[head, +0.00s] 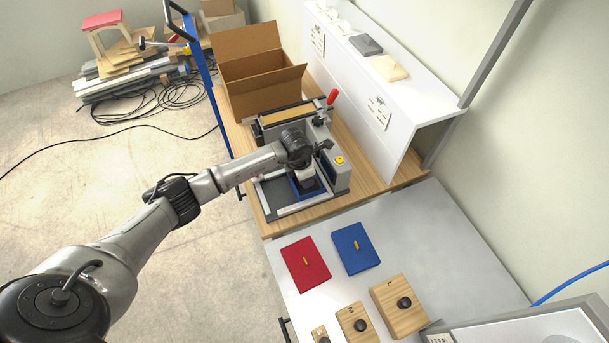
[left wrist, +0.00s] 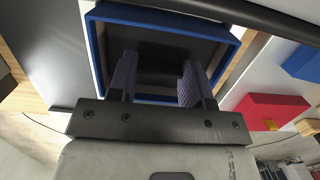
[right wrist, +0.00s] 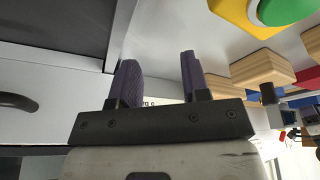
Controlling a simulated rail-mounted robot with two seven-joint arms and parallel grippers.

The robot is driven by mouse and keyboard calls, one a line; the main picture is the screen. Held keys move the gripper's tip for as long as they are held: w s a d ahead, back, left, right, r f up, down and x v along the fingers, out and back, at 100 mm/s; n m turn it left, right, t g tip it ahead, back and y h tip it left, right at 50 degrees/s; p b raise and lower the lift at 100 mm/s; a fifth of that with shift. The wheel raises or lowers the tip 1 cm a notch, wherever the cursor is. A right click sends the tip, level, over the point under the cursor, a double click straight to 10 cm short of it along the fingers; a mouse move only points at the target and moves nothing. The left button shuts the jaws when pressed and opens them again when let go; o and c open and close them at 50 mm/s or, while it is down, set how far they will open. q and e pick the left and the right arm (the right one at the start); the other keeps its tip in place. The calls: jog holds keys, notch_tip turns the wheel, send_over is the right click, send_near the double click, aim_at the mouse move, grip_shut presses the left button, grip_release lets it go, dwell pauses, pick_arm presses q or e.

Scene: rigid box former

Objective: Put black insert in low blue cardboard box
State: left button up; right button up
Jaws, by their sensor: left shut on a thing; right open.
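The low blue cardboard box (head: 319,190) sits open on the box former (head: 290,208), partly hidden under my left gripper (head: 306,176). In the left wrist view its blue rim (left wrist: 165,18) surrounds a dark interior. My left gripper (left wrist: 158,85) reaches into the box opening and is shut on the black insert (left wrist: 160,62), which shows dark between the fingers. I cannot tell whether the insert touches the box floor. My right gripper (right wrist: 158,75) is open with nothing between its fingers; it is outside the head view.
A red piece (head: 305,264) and a blue piece (head: 356,249) with orange tabs lie on the grey table beside wooden blocks (head: 399,301) with black knobs. A brown carton (head: 262,100) stands behind the former. A white shelf (head: 385,120) runs along the right.

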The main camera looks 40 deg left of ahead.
pick_arm(q)
jog(key=shift+f, duration=0.15)
jog(key=o, duration=0.9)
